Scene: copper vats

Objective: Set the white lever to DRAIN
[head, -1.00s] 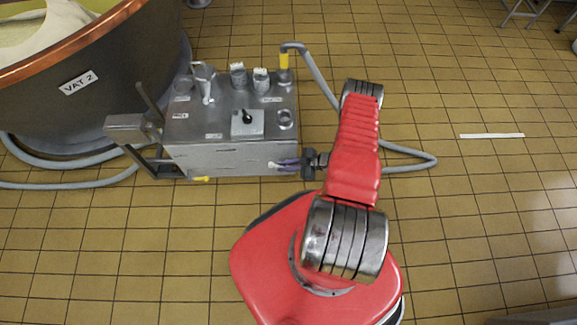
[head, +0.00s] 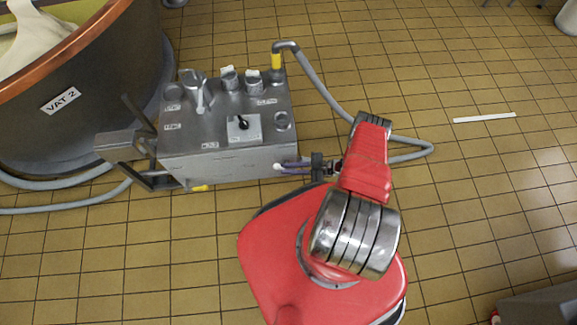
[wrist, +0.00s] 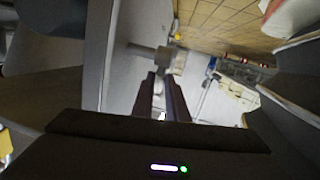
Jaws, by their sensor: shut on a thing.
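The grey metal control box (head: 225,168) stands on the floor beside the vat. A pale lever (head: 201,103) sits on its top at the left, its arm pointing toward the front edge. Small labels lie around it, too small to read. My gripper (head: 284,167) is at the box's front right corner, apart from that lever. Its purple fingers are together, with a small white piece at their tips; what it is cannot be made out. In the wrist view the dark fingers (wrist: 160,96) are close together below a grey knob-like part (wrist: 150,52).
A white plate with a black knob (head: 243,125) and several caps are on the box top. The copper-rimmed vat labelled VAT 2 (head: 70,125) stands left. Tiled floor at right is mostly clear.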

